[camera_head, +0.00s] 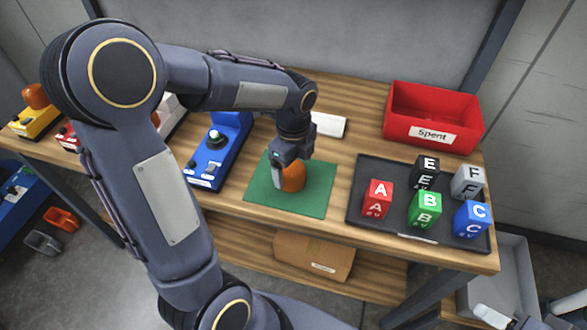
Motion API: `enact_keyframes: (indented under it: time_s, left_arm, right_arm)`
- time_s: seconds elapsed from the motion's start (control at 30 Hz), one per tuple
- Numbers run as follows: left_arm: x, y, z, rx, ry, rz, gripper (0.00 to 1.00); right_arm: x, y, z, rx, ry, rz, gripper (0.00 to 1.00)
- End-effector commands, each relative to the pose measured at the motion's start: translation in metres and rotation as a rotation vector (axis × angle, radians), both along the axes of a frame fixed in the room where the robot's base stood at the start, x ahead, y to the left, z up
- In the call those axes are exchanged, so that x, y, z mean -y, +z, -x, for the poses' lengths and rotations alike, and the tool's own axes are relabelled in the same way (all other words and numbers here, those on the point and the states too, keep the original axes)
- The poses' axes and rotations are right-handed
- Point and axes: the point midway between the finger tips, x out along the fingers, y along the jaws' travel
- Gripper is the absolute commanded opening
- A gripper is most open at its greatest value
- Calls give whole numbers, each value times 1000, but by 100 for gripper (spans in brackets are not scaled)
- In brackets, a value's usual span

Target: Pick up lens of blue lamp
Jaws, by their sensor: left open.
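The blue lamp (207,168) stands on the wooden table left of the green mat, with a bare socket and a small bulb (216,138) on top. No lens sits on it. An orange lens (294,178) is on the green mat (313,201). My left gripper (285,176) points down at the lens with its jaws open, one finger on the lens's left side. The gripper hides part of the lens, and I cannot tell whether they touch. Pale parts at the lower right corner may belong to my right gripper; its jaws are unclear.
A dark tray (369,211) with several lettered blocks lies right of the mat. A red bin (430,97) marked "Spent" stands behind it. A white box (329,124) lies behind the mat. A yellow lamp (37,119) and a red one (68,137) stand far left.

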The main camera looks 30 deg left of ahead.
Motion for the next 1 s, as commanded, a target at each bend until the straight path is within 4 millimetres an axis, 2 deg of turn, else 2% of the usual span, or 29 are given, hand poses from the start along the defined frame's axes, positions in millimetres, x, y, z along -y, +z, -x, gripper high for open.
enact_keyframes:
  time_s: [0.1, 0.2, 0.47, 0.57, 0.83, 1.0]
  left_arm:
    - [2, -19, 2, -5, 2, 0, 86]
    - [2, -28, 2, -2, 2, 1, 86]
    - [1, -32, 1, 1, 2, 0, 86]
    - [1, -31, 1, 1, 2, 0, 76]
    - [1, -31, 1, 1, 2, 1, 40]
    - [1, -31, 1, 1, 3, 1, 36]
  right_arm:
    - [0, 1, 0, 0, 0, 0, 46]
    - [0, 1, 0, 0, 0, 0, 46]
    - [0, 1, 0, 0, 0, 0, 46]
    - [0, 1, 0, 0, 0, 0, 46]
    - [0, 1, 0, 0, 0, 0, 46]
    - [0, 1, 0, 0, 0, 0, 46]
